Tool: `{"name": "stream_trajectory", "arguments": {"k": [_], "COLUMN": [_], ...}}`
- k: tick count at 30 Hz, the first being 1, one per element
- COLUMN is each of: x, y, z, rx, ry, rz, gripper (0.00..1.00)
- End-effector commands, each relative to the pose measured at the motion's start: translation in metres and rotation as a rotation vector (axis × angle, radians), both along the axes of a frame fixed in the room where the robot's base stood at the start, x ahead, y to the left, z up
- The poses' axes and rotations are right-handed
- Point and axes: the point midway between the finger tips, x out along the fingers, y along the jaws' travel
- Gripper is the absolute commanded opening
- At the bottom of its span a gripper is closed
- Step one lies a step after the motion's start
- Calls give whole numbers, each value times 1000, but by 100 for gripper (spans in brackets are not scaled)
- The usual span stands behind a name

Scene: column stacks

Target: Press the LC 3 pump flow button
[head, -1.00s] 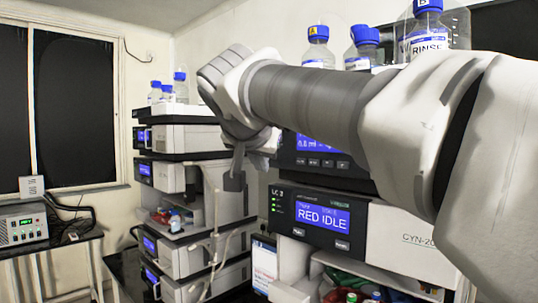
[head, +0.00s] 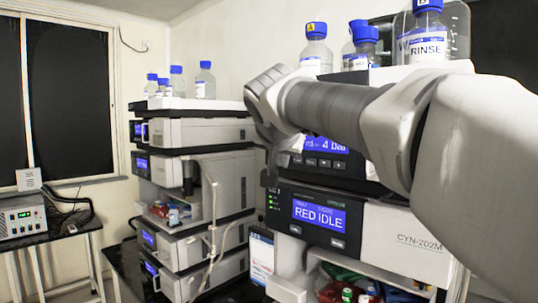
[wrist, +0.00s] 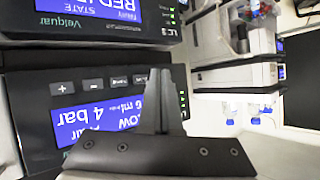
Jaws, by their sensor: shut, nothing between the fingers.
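The pump module (head: 352,172) of the right column shows a blue display reading "4 bar", with a row of small grey buttons (head: 325,163) below it. In the wrist view, upside down, the pump display (wrist: 98,118) reads "FLOW" and "4 bar". A plus button (wrist: 62,88), a minus button (wrist: 93,84) and a lettered button (wrist: 120,80) show beside it. My gripper (wrist: 160,75) is shut and empty, in front of the panel's right part in that view. It covers part of the button row; contact cannot be told. In the head view my arm hides the panel's left part.
Below the pump, a module (head: 320,213) reads "RED IDLE"; "LC 3" shows on it in the wrist view (wrist: 165,30). A second column (head: 205,135) stands left. Bottles (head: 316,50) stand on top. A bench instrument (head: 22,217) is far left.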

Motion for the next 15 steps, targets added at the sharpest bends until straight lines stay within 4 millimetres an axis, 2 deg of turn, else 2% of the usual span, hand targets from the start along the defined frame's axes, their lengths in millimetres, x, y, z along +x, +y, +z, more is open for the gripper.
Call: {"name": "stream_trajectory", "arguments": {"k": [6,15], "x": [11,13], "y": [-11,-13], "z": [0,-1], "rx": [0,0], "ry": [0,0], "rz": [-1,0], "gripper": [0,0]}}
